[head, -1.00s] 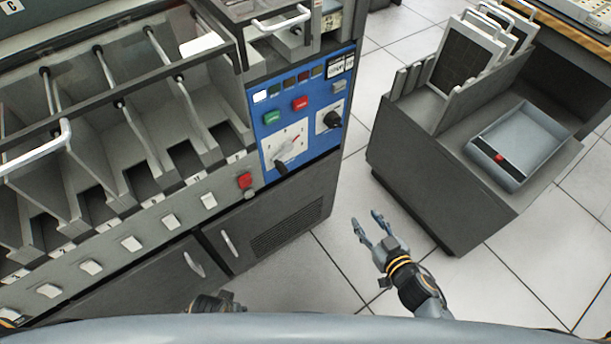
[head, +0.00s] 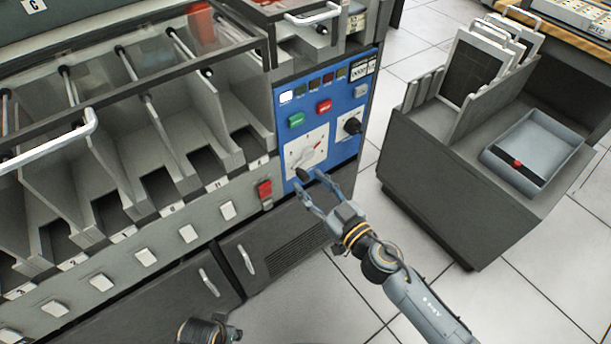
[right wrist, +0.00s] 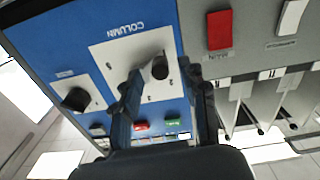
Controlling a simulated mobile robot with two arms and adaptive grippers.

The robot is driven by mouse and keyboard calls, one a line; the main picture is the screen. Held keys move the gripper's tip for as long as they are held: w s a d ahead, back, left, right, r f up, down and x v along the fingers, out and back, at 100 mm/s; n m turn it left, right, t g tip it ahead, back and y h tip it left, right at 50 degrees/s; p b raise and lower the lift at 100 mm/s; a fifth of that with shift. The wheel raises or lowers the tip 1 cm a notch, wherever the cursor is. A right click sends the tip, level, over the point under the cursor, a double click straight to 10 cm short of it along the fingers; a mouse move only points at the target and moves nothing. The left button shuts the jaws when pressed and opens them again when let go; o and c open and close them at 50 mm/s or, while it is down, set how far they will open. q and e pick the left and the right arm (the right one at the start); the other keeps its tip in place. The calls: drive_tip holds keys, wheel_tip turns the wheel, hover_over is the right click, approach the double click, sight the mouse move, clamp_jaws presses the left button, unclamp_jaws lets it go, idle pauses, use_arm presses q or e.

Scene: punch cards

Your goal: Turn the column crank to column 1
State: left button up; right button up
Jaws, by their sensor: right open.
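The column crank (head: 304,174) has a dark knob and sits low on a white dial plate on the blue panel. In the right wrist view the crank knob (right wrist: 160,68) shows end-on below the upside-down word COLUMN. My right gripper (head: 311,182) is open at the crank, one finger on each side of the knob. In the right wrist view its two fingers (right wrist: 165,88) stand apart, with the knob in the gap; I cannot tell if either touches it. Only a dark part of my left arm's end shows at the bottom edge; its fingers cannot be made out.
A second black knob (head: 352,126) is on the same blue panel (head: 283,149). Green (head: 296,120) and red (head: 324,106) buttons sit above the dial. A red switch (head: 265,190) is left of the panel. A grey cart with a tray (head: 541,119) stands to the right.

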drive_tip(key=shift+x, duration=1.45)
drive_tip(key=shift+c, duration=0.5)
clamp_jaws()
drive_tip(key=shift+f, duration=0.1)
